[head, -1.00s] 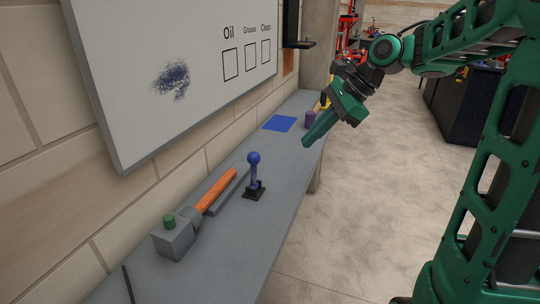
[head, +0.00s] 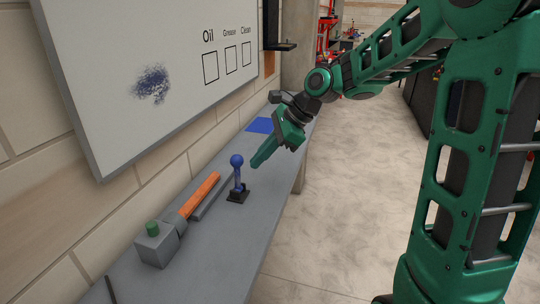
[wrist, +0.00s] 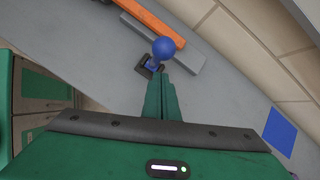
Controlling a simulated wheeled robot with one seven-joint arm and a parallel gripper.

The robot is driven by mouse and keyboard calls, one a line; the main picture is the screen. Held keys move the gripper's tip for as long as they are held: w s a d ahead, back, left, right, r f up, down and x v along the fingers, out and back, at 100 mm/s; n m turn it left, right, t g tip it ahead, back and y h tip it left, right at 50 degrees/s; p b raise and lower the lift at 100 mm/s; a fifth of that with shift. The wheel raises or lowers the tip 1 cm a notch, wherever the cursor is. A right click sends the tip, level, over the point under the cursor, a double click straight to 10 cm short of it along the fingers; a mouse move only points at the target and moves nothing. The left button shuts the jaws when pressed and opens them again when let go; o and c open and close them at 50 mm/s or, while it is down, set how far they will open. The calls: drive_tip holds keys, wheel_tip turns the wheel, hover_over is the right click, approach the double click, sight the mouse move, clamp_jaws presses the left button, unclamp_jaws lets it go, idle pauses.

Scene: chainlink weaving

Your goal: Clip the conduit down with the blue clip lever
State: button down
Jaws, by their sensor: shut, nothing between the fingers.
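The blue clip lever (head: 238,172) stands upright on a small black base (head: 238,195) on the grey bench, with a round ball on top. It also shows in the wrist view (wrist: 163,49), just beyond my fingertips. The orange conduit (head: 200,194) lies beside a grey channel (head: 212,197) to the left of the lever, its near end at a grey block with a green knob (head: 153,229). My green gripper (head: 256,164) is shut and empty, its tips close to the right of the lever. I cannot tell whether they touch it.
The grey bench (head: 215,255) runs along the tiled wall under a whiteboard (head: 150,85). A blue square (head: 260,125) lies flat farther back on the bench. The floor (head: 345,200) to the right of the bench is clear.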

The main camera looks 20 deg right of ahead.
drive_tip(key=shift+w+a+r, duration=0.15)
drive_tip(key=shift+a+r, duration=0.1)
drive_tip(key=shift+a, duration=0.4)
